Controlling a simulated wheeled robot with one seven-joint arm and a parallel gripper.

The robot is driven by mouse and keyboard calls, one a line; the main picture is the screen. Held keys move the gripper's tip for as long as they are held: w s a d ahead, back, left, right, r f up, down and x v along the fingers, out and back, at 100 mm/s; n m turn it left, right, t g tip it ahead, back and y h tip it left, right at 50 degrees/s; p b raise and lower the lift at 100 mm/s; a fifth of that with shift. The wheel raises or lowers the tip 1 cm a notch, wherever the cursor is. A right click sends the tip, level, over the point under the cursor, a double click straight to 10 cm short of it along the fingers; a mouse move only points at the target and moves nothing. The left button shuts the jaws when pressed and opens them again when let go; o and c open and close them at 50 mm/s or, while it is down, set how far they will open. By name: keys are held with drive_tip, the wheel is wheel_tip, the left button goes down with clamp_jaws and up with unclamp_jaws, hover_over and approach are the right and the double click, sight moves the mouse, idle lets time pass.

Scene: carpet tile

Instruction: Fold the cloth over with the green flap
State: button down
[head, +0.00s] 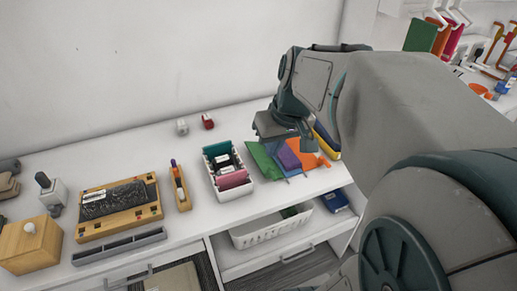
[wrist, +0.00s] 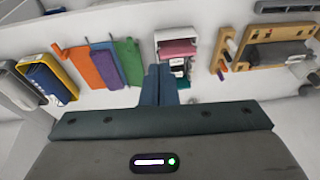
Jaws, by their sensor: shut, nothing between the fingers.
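The cloth lies on the white worktop right of centre in the head view, partly hidden by my arm. Its green flap (head: 263,160) is on the left, with a purple piece (head: 288,156) in the middle and an orange part (head: 308,161) on the right. In the wrist view the green flap (wrist: 127,62) stands right of the purple piece (wrist: 103,69), a blue part (wrist: 101,46) and the orange part (wrist: 80,66). My gripper (wrist: 157,70) is shut and empty, its fingertips to the right of the green flap in that view. In the head view it is above the cloth.
A white bin (head: 230,188) with pink and black items stands left of the cloth. A yellow and blue box (wrist: 50,80) is beside the orange part. A wooden tray (head: 120,222) and small wooden holder (head: 180,190) are farther left. A white basket (head: 270,232) sits below the worktop.

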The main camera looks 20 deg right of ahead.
drive_tip(key=w+d+f+y+b, duration=0.1)
drive_tip(key=w+d+f+b, duration=0.1)
drive_tip(key=w+d+f, duration=0.3)
drive_tip(key=w+d+f+b, duration=0.2)
drive_tip(key=d, duration=0.4)
drive_tip(key=a+p+x, duration=0.2)
drive_tip(key=x, duration=1)
drive_tip(key=shift+s+f, duration=0.3)
